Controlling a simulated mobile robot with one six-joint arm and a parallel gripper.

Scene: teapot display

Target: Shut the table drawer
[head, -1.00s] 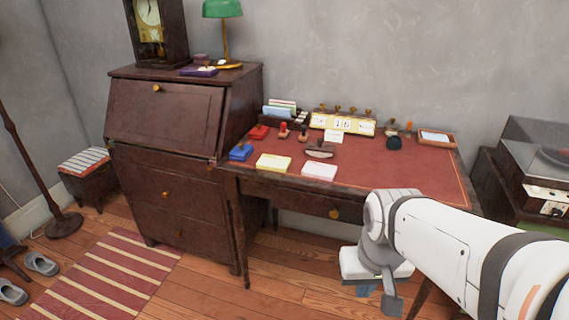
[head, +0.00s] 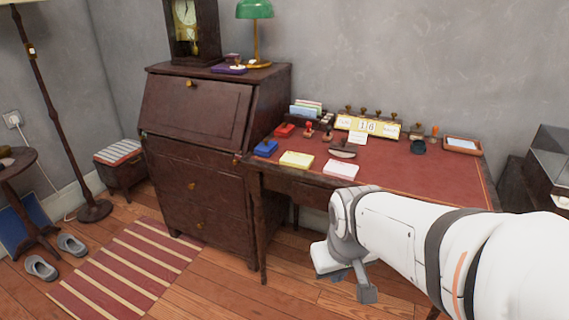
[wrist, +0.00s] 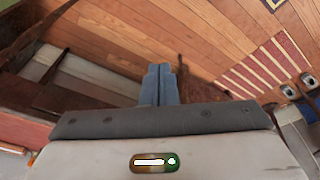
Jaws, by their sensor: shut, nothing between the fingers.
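The writing table (head: 440,180) with a red top stands against the wall in the head view. Its drawer front (head: 300,187) shows as a dark strip under the top's left part. My arm hides the rest of the front and the knob, so how far the drawer stands out cannot be told. My gripper (head: 338,277) hangs in front of the table, below top level, pointing down. In the wrist view its blue-grey fingers (wrist: 160,84) are together with nothing between them, over the floor. The table's red top edge (wrist: 20,132) shows at the left there.
A dark bureau (head: 190,165) stands left of the table. Stamps, pads and a calendar (head: 366,127) are on the tabletop. A striped rug (head: 125,268) and slippers (head: 72,244) lie at left. Bare floor (head: 225,280) lies between rug and table.

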